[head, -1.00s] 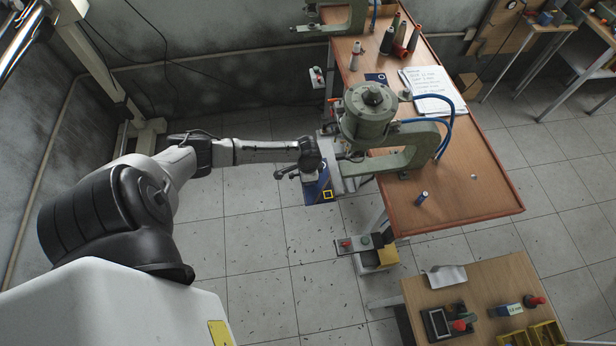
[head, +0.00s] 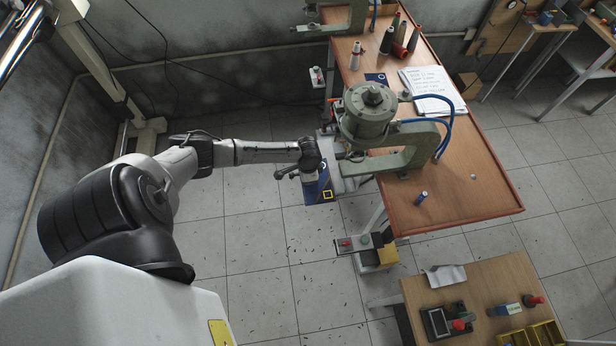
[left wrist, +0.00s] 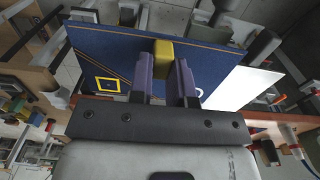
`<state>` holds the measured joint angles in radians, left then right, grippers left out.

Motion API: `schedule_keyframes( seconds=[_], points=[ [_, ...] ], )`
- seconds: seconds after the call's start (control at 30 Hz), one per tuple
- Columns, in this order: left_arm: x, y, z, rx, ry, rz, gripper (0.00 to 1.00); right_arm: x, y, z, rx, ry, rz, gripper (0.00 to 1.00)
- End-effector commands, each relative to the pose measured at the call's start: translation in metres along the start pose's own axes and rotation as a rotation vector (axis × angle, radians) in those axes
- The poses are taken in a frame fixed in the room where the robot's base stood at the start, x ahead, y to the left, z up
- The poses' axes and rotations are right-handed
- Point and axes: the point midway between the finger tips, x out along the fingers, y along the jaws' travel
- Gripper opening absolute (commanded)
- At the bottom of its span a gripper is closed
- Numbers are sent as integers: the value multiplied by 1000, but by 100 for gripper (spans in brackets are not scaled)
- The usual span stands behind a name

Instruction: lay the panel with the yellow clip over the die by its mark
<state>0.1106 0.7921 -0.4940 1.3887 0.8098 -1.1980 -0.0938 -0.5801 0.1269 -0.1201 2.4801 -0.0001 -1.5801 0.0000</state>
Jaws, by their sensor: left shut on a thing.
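My left gripper (left wrist: 168,75) is shut on the yellow clip. In the head view the left gripper (head: 312,170) is small and partly hidden by its wrist. The die under the press head cannot be made out. The right gripper is not in view.
A second press (head: 335,15) stands at the back of the bench (head: 460,190). Thread cones (head: 388,40), a notepad (head: 433,88) and a small blue bottle (head: 421,197) are on the bench. A lower table (head: 480,285) stands at the front right.

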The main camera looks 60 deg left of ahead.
Motion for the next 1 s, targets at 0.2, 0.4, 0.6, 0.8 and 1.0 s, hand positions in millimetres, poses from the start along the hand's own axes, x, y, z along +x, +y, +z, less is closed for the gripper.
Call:
schedule_keyframes(
  seconds=[0.2, 0.4, 0.6, 0.8, 1.0],
  points=[
    [3, 0, 0, 0, 1, 0, 0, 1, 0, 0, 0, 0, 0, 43],
    [4, 0, 0, 0, 1, 0, 25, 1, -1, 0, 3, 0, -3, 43],
    [4, 0, 0, 0, 1, 0, 44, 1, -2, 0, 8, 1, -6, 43],
    [4, 0, 0, 0, 0, 0, 48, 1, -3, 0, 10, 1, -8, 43],
    [-4, 0, 0, 0, 2, -1, 48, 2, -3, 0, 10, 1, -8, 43]
  ],
)
